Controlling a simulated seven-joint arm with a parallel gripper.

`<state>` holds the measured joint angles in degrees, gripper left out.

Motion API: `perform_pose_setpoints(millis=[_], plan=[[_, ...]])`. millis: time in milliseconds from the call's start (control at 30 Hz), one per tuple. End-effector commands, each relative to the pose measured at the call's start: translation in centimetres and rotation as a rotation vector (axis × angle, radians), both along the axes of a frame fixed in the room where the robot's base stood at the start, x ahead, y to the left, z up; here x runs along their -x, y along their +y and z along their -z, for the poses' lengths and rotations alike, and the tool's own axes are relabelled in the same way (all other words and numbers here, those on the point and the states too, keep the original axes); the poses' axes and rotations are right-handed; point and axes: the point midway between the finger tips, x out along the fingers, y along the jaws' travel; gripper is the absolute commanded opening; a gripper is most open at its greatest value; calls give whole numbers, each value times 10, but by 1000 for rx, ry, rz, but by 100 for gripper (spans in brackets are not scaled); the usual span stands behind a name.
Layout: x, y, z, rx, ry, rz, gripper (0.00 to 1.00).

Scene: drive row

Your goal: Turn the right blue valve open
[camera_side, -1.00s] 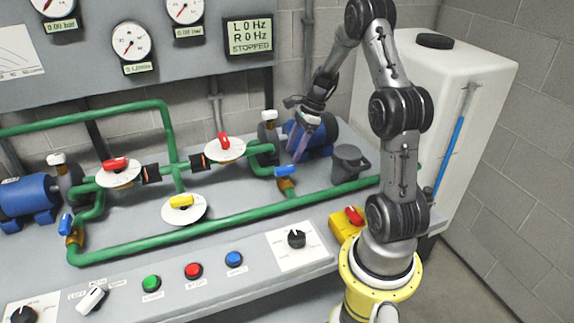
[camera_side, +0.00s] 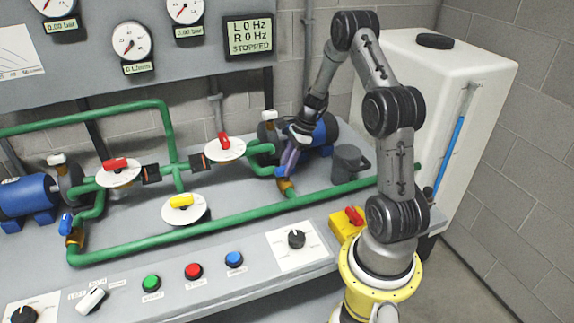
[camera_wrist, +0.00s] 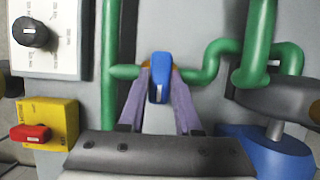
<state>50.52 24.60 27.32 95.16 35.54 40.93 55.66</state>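The right blue valve's handle (camera_wrist: 158,80) shows in the wrist view between my gripper's two purple fingers, one along each side. My gripper (camera_wrist: 160,75) looks open, with a gap between the fingers. I cannot tell whether either finger touches the handle. In the side view my gripper (camera_side: 286,172) is down at the valve and hides most of the blue handle. The valve's brass body (camera_side: 287,188) shows just under the fingertips, on the green pipe.
A pump with a blue motor (camera_side: 322,135) stands right behind my gripper, and a grey cup (camera_side: 350,163) to its right. A green pipe (camera_side: 262,150) runs close on the left. A yellow box with a red switch (camera_side: 345,222) sits in front right.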

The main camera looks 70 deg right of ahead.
Motion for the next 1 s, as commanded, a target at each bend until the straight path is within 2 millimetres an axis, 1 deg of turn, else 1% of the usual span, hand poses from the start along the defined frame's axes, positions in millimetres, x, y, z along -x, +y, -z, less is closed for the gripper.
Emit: perform_pose_setpoints(millis=[33,100,133,367,567,767,1000], plan=[[0,0,0,0,0,0,16],[0,0,0,0,0,0,3],[0,0,0,0,0,0,0],[0,0,0,0,0,-2,0],[0,0,0,-1,0,-43,0],[-1,-1,0,0,0,-156,0],[-3,-2,0,1,0,-368,0]])
